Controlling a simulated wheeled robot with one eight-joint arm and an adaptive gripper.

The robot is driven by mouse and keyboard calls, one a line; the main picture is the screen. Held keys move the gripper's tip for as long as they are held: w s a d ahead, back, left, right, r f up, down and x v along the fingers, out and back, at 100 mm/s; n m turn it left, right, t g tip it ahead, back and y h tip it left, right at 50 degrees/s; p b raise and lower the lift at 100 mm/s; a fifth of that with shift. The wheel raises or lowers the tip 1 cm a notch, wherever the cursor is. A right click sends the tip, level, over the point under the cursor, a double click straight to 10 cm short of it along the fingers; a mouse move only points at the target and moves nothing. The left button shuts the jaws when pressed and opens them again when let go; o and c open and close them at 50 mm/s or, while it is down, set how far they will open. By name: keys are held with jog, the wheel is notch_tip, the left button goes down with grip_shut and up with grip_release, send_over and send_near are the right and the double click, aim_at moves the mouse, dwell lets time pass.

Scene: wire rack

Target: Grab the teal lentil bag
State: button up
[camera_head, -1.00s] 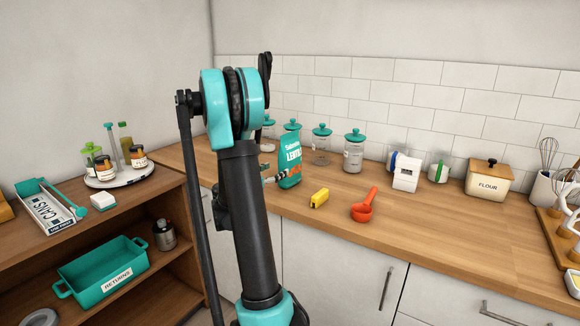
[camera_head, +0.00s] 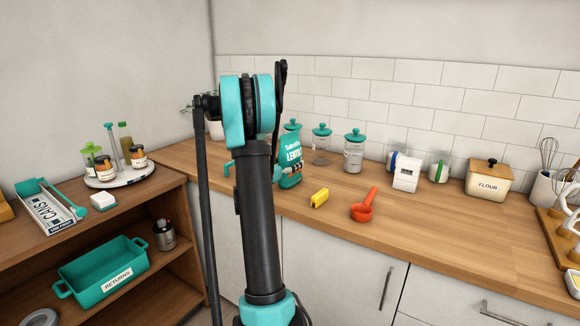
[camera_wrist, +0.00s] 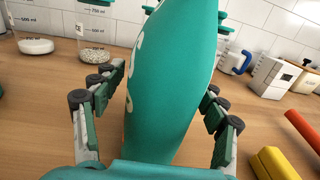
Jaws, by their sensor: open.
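The teal lentil bag (camera_head: 290,160) stands upright on the wooden counter in the head view, its lower left partly hidden by my arm. In the wrist view the bag (camera_wrist: 170,75) fills the middle, very close. My gripper (camera_wrist: 160,105) is open, with one finger on each side of the bag. A gap shows at the left finger; the right finger is very near the bag's edge, and I cannot tell whether it touches. In the head view my gripper is mostly hidden behind my arm, by the bag's left side.
Glass jars with teal lids (camera_head: 354,152) stand behind the bag. A yellow block (camera_head: 319,198) and a red scoop (camera_head: 364,207) lie to its right. A white box (camera_head: 405,173) and flour tin (camera_head: 489,180) are farther right. The front counter is clear.

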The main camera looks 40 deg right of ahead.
grip_shut()
dwell(0.4)
jog(key=shift+r, duration=0.1)
